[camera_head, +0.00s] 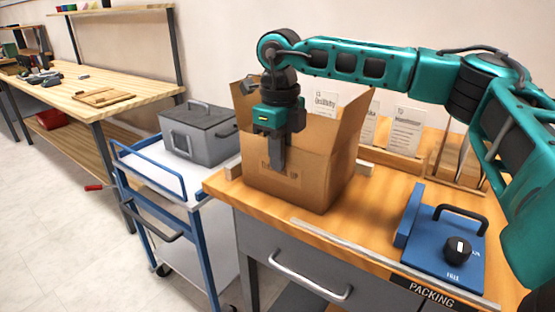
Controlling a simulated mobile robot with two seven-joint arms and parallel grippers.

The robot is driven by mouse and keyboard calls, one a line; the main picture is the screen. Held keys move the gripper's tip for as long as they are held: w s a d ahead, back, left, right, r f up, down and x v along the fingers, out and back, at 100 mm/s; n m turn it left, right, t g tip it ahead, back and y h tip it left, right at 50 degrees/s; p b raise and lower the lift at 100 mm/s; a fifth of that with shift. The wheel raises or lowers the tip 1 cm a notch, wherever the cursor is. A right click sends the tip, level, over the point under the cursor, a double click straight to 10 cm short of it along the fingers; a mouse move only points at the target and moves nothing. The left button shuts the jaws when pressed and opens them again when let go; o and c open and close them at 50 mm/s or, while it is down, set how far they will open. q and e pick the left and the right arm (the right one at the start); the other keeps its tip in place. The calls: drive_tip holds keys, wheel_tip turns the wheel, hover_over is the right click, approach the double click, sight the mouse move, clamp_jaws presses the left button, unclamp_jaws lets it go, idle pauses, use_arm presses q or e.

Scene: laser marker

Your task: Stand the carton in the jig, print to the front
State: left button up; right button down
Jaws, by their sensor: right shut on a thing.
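The open brown cardboard carton (325,172) stands upright on the wooden packing bench, its flaps raised. My right gripper (277,160) points down at the carton's near left side and is shut on its wall. A faint darker mark shows on that side around the fingers, partly covered by them; I cannot tell whether it is the print. Light wooden blocks show at the carton's left (233,171) and right (366,168); they may belong to the jig, most of which is hidden behind the carton. My left gripper is not in view.
A blue device with a black knob (457,250) sits at the bench's right. White cards (406,130) stand behind the carton. A blue cart (150,170) carrying a grey case (198,133) stands left of the bench. A metal strip (345,252) runs along the front edge.

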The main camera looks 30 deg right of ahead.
drive_tip(key=c, duration=1.2)
unclamp_jaws()
drive_tip(key=shift+f, duration=0.1)
drive_tip(key=shift+c, duration=0.2)
wheel_tip(320, 180, up, 12)
drive_tip(key=shift+f+p, duration=0.25)
drive_tip(key=shift+p, duration=0.7)
drive_tip(key=shift+r, duration=0.4)
